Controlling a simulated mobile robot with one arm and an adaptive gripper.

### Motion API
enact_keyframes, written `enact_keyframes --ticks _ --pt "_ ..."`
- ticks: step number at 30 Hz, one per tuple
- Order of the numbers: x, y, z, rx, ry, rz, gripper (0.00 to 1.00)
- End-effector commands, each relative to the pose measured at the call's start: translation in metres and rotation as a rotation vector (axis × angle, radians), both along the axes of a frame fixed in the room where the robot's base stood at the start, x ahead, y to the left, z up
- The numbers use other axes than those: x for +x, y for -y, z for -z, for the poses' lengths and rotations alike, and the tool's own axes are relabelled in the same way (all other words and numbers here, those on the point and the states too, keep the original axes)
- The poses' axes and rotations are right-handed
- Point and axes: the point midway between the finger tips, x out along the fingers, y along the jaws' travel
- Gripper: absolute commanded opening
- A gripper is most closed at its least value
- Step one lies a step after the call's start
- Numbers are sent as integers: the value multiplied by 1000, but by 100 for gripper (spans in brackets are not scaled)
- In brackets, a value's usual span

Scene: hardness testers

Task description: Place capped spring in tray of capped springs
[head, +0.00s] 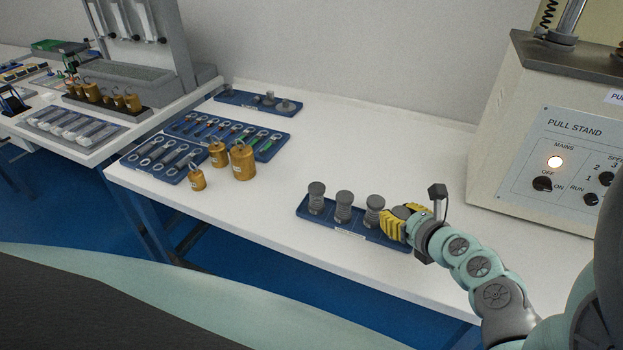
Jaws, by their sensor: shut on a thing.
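The blue tray of capped springs (328,224) lies near the table's front edge. Three grey capped springs stand upright in it in a row, one on the left (317,198), one in the middle (343,206) and one on the right (374,211). My gripper (393,222), with yellow fingers, is at the tray's right end, shut on another grey capped spring (401,211). Only the top of the held spring shows between the fingers. I cannot tell whether its base touches the tray.
The pull stand (540,150) rises behind and right of my arm. Brass weights (242,162) and blue trays of springs (228,136) stand at the table's left. Another blue tray (235,98) lies at the back. The table's middle is clear.

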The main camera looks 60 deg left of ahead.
Motion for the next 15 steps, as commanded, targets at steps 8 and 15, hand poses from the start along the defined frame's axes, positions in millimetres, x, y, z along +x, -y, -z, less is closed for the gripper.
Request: enact_keyframes --ticks 8,15 --pt "0 -1 3 1 0 -2 41" --pt "0 0 2 1 0 -2 66"
